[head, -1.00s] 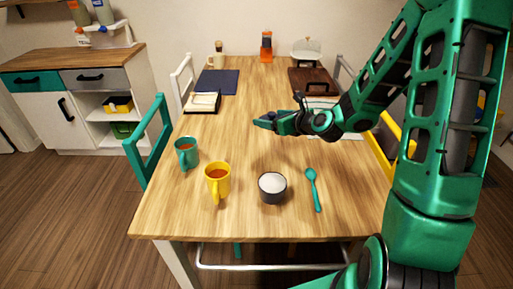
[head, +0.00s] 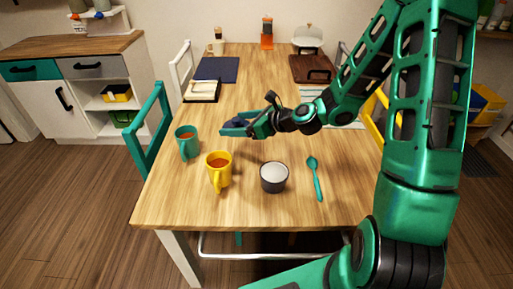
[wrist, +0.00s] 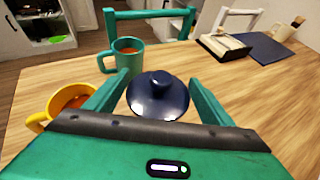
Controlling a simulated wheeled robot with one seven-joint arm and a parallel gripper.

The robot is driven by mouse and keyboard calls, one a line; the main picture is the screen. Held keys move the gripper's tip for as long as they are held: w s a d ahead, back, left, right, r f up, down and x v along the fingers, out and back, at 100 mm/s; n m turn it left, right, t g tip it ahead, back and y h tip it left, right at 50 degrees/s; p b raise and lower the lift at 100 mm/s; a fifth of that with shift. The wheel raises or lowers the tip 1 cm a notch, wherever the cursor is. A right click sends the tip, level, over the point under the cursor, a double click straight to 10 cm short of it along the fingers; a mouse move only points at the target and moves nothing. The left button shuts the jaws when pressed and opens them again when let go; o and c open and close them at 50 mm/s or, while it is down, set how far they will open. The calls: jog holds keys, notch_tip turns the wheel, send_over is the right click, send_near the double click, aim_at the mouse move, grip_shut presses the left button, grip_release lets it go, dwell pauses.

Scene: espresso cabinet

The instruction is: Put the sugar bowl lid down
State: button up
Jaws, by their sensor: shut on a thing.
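My gripper (head: 236,127) is shut on the sugar bowl lid, a dark blue, shiny round lid with a knob. The lid (wrist: 160,103) shows between the two green fingers in the wrist view; in the head view the fingers largely hide it. The gripper is over the middle of the wooden table (head: 240,88), behind the yellow mug; its exact height cannot be told. The sugar bowl (head: 274,178), dark grey and uncovered with white contents, stands near the front of the table, in front of and right of the gripper.
A teal mug (head: 187,143) and a yellow mug (head: 218,172) with brown drink stand left of the bowl. A teal spoon (head: 316,180) lies to its right. A dark blue mat (head: 217,69), a cream-topped box (head: 202,90) and a brown tray (head: 312,68) are farther back. Bare wood surrounds the bowl.

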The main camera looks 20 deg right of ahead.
jog(key=a, duration=0.1)
jog(key=s+a+y, duration=0.1)
jog(key=a+n+g, duration=0.1)
jog(key=shift+s+f, duration=0.1)
jog(key=shift+s, duration=0.15)
jog(key=shift+d+f, duration=0.2)
send_over(258, 146)
jog(key=f, duration=0.6)
jog(key=shift+a+f, duration=0.15)
jog(key=shift+a, duration=0.05)
jog(key=shift+d+f, duration=0.1)
jog(key=shift+f, duration=1.95)
jog(key=o, duration=1)
jog(key=shift+o, duration=0.2)
